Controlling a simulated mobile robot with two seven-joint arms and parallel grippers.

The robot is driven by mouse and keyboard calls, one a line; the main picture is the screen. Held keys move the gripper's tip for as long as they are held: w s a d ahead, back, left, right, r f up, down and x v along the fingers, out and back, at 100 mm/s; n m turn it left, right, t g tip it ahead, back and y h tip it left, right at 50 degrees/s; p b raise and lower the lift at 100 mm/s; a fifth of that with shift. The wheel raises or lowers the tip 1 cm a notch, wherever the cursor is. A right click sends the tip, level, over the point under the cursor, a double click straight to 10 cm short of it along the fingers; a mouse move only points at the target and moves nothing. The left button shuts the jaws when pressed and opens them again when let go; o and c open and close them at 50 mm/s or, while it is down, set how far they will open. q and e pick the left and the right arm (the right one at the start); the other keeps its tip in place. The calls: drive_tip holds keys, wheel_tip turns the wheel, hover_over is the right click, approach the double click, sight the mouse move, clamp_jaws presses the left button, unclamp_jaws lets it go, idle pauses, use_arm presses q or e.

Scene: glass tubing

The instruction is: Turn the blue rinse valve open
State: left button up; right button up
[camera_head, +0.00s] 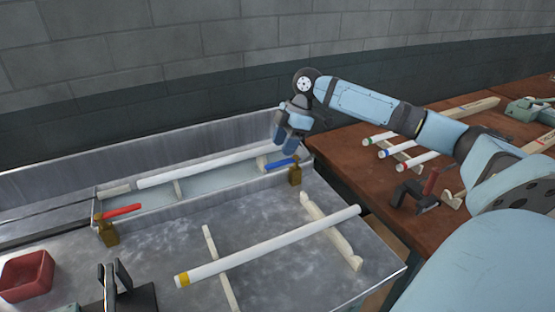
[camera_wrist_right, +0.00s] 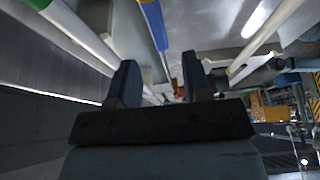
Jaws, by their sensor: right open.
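The blue valve handle (camera_head: 282,163) is a flat lever on a brass valve body (camera_head: 295,175), at the right end of the long trough. It points left from the body, roughly along the trough wall. My right gripper (camera_head: 286,147) hangs just above and behind the handle, fingers pointing down, open and empty. In the right wrist view, a blue strip (camera_wrist_right: 153,24), which looks like the handle, lies beyond the two open fingers (camera_wrist_right: 160,62), apart from them.
A red valve handle (camera_head: 122,211) sits at the trough's left end. A white tube (camera_head: 212,165) lies along the trough close to my gripper. Another tube (camera_head: 270,245) rests on supports in front.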

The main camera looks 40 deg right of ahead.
sight(276, 164)
drive_tip(key=x, duration=0.5)
clamp_jaws()
